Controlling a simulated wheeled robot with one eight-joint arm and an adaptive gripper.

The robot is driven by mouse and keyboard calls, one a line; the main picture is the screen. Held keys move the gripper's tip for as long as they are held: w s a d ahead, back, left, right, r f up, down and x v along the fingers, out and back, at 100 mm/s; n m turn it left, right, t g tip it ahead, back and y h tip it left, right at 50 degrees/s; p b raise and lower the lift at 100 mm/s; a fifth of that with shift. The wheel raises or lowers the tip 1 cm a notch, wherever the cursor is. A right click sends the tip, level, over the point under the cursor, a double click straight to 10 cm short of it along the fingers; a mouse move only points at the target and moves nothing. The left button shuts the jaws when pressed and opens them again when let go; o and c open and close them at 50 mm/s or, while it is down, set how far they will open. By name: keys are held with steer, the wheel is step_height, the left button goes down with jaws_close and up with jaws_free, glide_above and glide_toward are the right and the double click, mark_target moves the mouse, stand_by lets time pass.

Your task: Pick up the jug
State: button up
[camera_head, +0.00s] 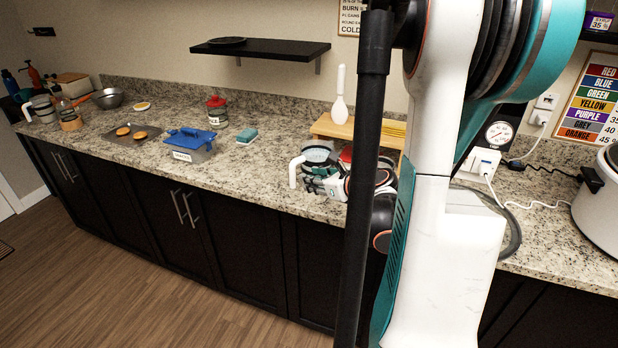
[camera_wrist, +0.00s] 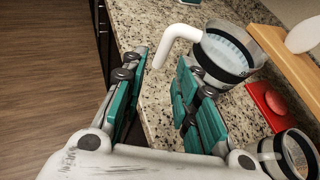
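The jug (camera_head: 318,154) is clear with a dark band and a white handle, and stands near the counter's front edge. In the wrist view the jug (camera_wrist: 228,52) is upright at the upper middle, its white handle pointing left and down. My gripper (camera_wrist: 162,75) is open, with its two teal-padded fingers apart. The end of the handle shows between and just beyond the fingertips; I cannot tell whether they touch. The right finger overlaps the jug's lower side in the picture. In the head view my gripper (camera_head: 326,181) covers the jug's lower part.
A wooden board (camera_wrist: 284,58) lies behind the jug, with a red object (camera_wrist: 269,101) close by. Another banded glass container (camera_wrist: 288,152) stands at lower right. A blue-lidded container (camera_head: 191,143) and a sponge (camera_head: 247,135) are to the left. A similar white-handled jug (camera_head: 42,107) stands far left.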

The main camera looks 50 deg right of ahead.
mark_target(295, 175)
steer(key=shift+m, duration=0.7)
steer(key=x, duration=0.2)
steer(key=b+x, duration=0.1)
steer(key=x, duration=0.2)
steer(key=d+b+x, duration=0.1)
steer(key=x, duration=0.1)
steer(key=shift+f, duration=0.5)
steer(key=b+x, duration=0.2)
steer(key=x, duration=0.3)
steer(key=shift+w, duration=0.35)
steer(key=shift+r, duration=0.15)
jaws_close()
